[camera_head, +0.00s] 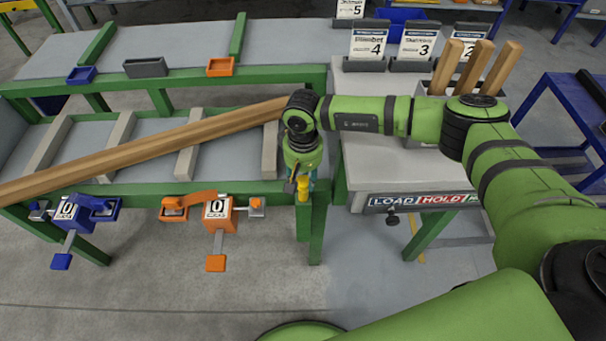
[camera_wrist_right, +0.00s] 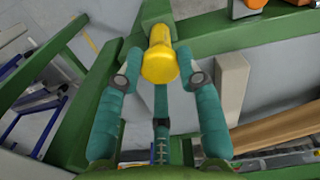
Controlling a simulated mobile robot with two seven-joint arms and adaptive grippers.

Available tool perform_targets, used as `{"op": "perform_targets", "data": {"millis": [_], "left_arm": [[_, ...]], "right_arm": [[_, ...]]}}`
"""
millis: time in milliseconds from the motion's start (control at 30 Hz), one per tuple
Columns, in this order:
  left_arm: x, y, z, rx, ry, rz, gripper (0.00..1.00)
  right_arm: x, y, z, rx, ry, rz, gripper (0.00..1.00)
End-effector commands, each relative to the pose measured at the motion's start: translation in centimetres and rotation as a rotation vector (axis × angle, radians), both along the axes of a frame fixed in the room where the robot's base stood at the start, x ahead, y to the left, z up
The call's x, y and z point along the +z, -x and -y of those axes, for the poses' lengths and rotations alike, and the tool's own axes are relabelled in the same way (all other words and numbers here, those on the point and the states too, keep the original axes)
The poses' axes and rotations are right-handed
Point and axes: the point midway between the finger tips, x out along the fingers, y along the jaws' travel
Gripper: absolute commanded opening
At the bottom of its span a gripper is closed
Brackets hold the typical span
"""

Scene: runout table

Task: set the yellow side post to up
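The yellow side post (camera_head: 303,190) is a short yellow peg at the right front corner of the green runout table. In the right wrist view the post (camera_wrist_right: 160,58) points toward the camera from a green beam. My right gripper (camera_head: 301,172) hangs over that corner, at the post. In the wrist view the right gripper (camera_wrist_right: 159,66) is open, with one teal finger on each side of the post. Narrow gaps seem to show between the fingers and the post. The head view hides most of the contact area. My left gripper is in neither view.
A long wooden beam (camera_head: 150,148) lies across the runout table, its right end near my wrist. Orange (camera_head: 218,213) and blue (camera_head: 75,211) counter stops sit along the front rail. A grey bench with a LOAD/HOLD label (camera_head: 420,200) stands to the right.

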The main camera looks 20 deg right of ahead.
Motion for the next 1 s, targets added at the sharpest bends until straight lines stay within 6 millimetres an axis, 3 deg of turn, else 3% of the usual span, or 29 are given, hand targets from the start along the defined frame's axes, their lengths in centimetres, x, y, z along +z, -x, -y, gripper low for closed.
{"op": "perform_targets", "data": {"millis": [233, 367, 1000], "left_arm": [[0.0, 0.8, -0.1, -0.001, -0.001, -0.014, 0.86], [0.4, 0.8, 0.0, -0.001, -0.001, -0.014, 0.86], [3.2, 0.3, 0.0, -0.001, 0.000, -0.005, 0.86]], "right_arm": [[0.5, -0.4, 0.0, -0.002, -0.004, 0.013, 0.00], [1.7, -0.6, 0.0, -0.004, -0.004, 0.017, 0.00], [17.3, -0.7, 0.0, -0.006, -0.007, 0.026, 0.00]]}}
